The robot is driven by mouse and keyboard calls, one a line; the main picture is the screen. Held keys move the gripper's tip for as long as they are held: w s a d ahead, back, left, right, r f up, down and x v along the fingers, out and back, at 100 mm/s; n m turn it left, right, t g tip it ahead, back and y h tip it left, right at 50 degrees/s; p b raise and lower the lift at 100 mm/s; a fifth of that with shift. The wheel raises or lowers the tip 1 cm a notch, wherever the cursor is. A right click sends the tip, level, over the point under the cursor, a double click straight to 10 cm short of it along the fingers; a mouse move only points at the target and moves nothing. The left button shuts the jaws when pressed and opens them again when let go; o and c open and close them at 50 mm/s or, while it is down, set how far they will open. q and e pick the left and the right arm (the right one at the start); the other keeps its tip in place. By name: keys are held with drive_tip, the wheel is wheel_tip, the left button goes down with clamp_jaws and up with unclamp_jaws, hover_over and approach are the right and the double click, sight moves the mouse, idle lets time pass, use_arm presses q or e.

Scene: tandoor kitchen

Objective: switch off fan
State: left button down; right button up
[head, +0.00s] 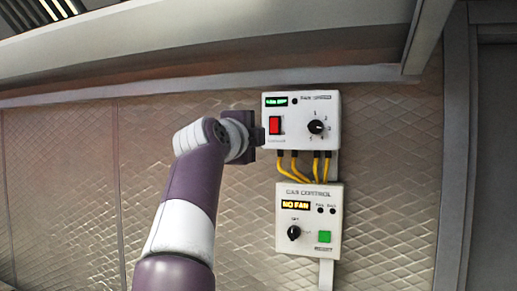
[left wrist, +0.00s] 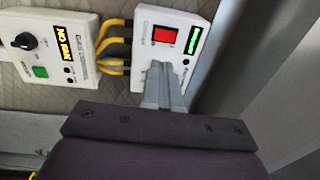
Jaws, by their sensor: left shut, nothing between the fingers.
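A white control box (head: 329,105) on the wall carries a red rocker switch (head: 275,125), a small lit green display (head: 276,101) and a black numbered knob (head: 316,127). My left gripper (head: 262,135) is at the box's left edge, just beside the red switch. In the left wrist view, the shut, empty fingers (left wrist: 160,70) point at the box face close to the red switch (left wrist: 164,35). I cannot tell whether they touch it. The green display (left wrist: 193,40) is lit there too. My right gripper is not in view.
Below hangs a gas control box (head: 333,190) with a lit "NO FAN" display (head: 295,205), black knob (head: 294,233) and green button (head: 324,237). Yellow cables (head: 284,166) join the boxes. A metal ledge (head: 210,40) runs above; a door frame (head: 456,150) stands at right.

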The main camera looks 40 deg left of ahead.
use_arm(q)
drive_tip(key=w+a+f+n+g, duration=0.1)
drive_tip(key=a+f+n+g, duration=0.25)
drive_tip(key=f+n, duration=0.7)
drive_tip(key=w+d+f+n+g+h, duration=0.1)
drive_tip(key=d+f+n+g, duration=0.15)
drive_tip(key=f, duration=1.05)
drive_tip(key=w+d+f+n+g+h, duration=0.1)
drive_tip(key=w+d+f+n+g, duration=0.15)
drive_tip(key=f, duration=1.15)
drive_tip(key=s+d+f+n+g+h, duration=0.1)
drive_tip(key=s+d+f+g, duration=0.1)
drive_tip(key=s+d+f, duration=0.35)
drive_tip(key=s+d+f+n+g+h, duration=0.1)
drive_tip(key=s+d+f+g, duration=0.15)
drive_tip(key=f, duration=0.55)
drive_tip(key=s+d+f+m+g+h, duration=0.1)
drive_tip(key=s+d+f+m+g, duration=0.2)
drive_tip(key=s+d+f, duration=0.9)
drive_tip(key=s+d, duration=0.2)
drive_tip(key=shift+s+g+b, duration=0.3)
drive_tip(key=shift+s, duration=0.1)
